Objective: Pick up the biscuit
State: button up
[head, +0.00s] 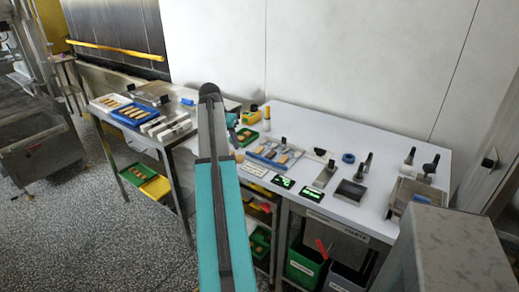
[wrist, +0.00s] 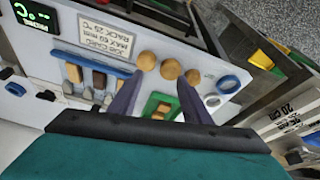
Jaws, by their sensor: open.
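Finger-shaped biscuits lie in several places, and I cannot tell which one is meant. In the wrist view, a green tray (wrist: 151,101) with tan pieces (wrist: 161,108) lies between and below my gripper's fingers. My gripper (wrist: 160,79) is open and empty, pointing down over the table. Three round tan pieces (wrist: 170,69) sit in a row near its fingertips; I cannot tell whether they are biscuits. In the head view, the green tray (head: 246,136) lies beside my arm, which hides my gripper's fingers.
A blue-edged rack (wrist: 92,58) with tan and dark bars stands left of the fingers; it also shows in the head view (head: 288,160). A job card (wrist: 108,36) and a blue ring (wrist: 228,84) are close by. Dark tools (head: 350,190) crowd the right table.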

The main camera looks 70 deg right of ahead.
jog(key=s+d+r+m, duration=0.1)
jog(key=s+d+r, duration=0.3)
jog(key=s+r, duration=0.2)
jog(key=shift+s+d+r+m+h+p, duration=0.2)
jog(key=shift+s+r+m+h+p, duration=0.15)
jog(key=shift+s, duration=0.9)
jog(key=shift+f, duration=0.15)
jog(key=p, duration=0.1)
send_near(259, 149)
jog(key=shift+x, duration=1.2)
jog(key=shift+a, duration=0.1)
jog(key=shift+f+p, duration=0.15)
jog(key=shift+p, duration=0.15)
jog(key=shift+p+x, duration=0.9)
jog(key=shift+x, duration=1.6)
jog(key=c, duration=0.9)
